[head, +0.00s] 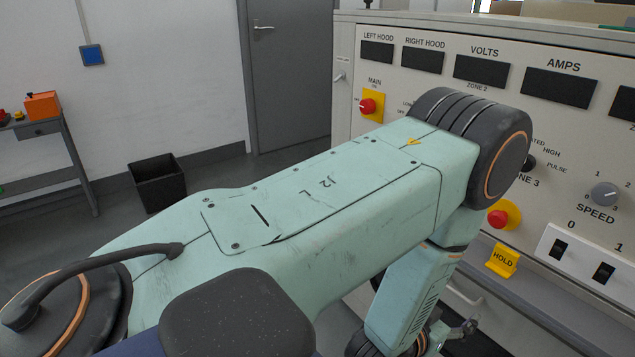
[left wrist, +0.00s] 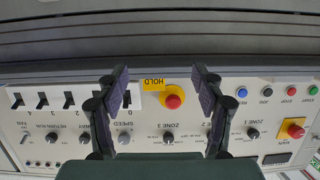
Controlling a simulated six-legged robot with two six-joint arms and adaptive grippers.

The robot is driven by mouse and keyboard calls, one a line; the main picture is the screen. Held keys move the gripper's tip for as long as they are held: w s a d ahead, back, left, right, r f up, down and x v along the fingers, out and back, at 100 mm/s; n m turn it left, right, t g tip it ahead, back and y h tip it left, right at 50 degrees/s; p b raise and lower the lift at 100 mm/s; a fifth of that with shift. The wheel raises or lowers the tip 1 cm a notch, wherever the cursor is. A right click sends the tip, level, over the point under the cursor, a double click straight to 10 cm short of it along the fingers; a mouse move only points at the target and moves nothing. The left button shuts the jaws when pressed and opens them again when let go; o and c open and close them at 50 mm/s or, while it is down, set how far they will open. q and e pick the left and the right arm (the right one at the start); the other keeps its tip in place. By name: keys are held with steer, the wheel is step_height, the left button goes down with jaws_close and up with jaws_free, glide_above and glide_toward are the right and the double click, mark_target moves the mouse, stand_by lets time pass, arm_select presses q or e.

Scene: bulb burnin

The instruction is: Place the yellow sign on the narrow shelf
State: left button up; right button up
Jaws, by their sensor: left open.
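The yellow sign (head: 503,261) reads HOLD. In the head view it is at the foot of the control panel, on or just against the narrow grey ledge (head: 565,307), below the red emergency button. It also shows upside down in the left wrist view (left wrist: 154,85), beside the red button (left wrist: 174,101). My left gripper (left wrist: 162,88) is open and empty, with its two dark fingers spread on either side of the sign in the picture. The sign is not gripped. In the head view my left arm hides most of that gripper. My right gripper is not in view.
A black bin (head: 158,183) and side table (head: 45,130) stand far left.

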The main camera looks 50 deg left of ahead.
arm_select(q)
steer(key=s+a+f+g, duration=0.2)
steer(key=s+f+g, duration=0.4)
steer(key=s+f, duration=0.45)
steer(key=s+f+g, duration=0.3)
steer(key=s+g, duration=0.5)
steer(key=s, duration=1.4)
steer(key=shift+f+n+g, duration=0.15)
steer(key=shift+n+g, duration=0.15)
steer(key=shift+g, duration=0.1)
steer(key=shift+w+a, duration=0.1)
